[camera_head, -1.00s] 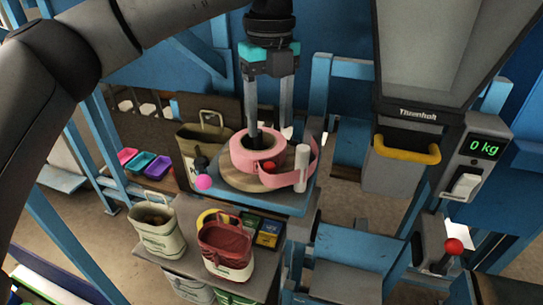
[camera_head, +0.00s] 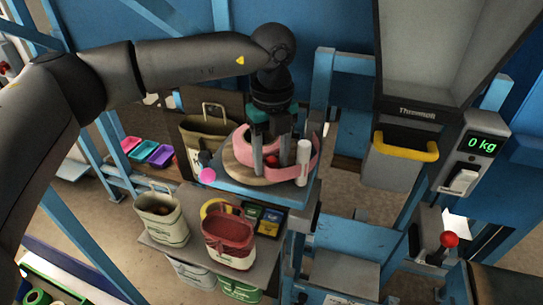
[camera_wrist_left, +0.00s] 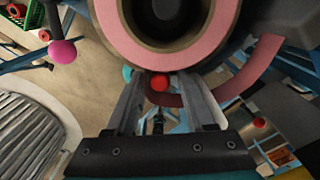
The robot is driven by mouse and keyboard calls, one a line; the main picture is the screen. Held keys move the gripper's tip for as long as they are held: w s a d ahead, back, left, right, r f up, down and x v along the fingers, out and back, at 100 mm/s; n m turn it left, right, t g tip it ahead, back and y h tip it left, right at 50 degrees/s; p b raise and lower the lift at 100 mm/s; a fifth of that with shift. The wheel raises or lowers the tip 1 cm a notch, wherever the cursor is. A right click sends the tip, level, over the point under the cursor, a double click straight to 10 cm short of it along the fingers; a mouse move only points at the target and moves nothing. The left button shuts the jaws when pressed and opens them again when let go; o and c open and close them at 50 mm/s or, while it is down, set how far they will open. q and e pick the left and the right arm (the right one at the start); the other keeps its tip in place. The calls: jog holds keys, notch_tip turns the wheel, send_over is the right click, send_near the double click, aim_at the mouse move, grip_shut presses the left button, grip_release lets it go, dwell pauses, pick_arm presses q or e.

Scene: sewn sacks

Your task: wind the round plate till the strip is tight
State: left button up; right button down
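The round plate (camera_head: 232,165), a wooden disc, lies flat on a blue stand. A pink strip (camera_head: 242,147) is coiled in a ring on it, and its free part bows round to a white upright post (camera_head: 303,160) on the right. My left gripper (camera_head: 270,165) points down over the plate with its fingers apart. A red knob (camera_wrist_left: 160,82) shows between the fingertips in the left wrist view; I cannot tell whether they touch it. The pink coil (camera_wrist_left: 225,30) is close beyond them. The gripper hides part of the coil. My right gripper is out of view.
A pink ball (camera_head: 207,175) sticks out at the plate's left. Below are an open cream sack (camera_head: 162,220) and a red sack (camera_head: 228,238) on a shelf. A grey hopper with a yellow handle (camera_head: 405,144) and a scale display (camera_head: 482,145) stand right.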

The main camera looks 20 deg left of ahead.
pick_arm(q)
grip_shut()
dwell(1.2)
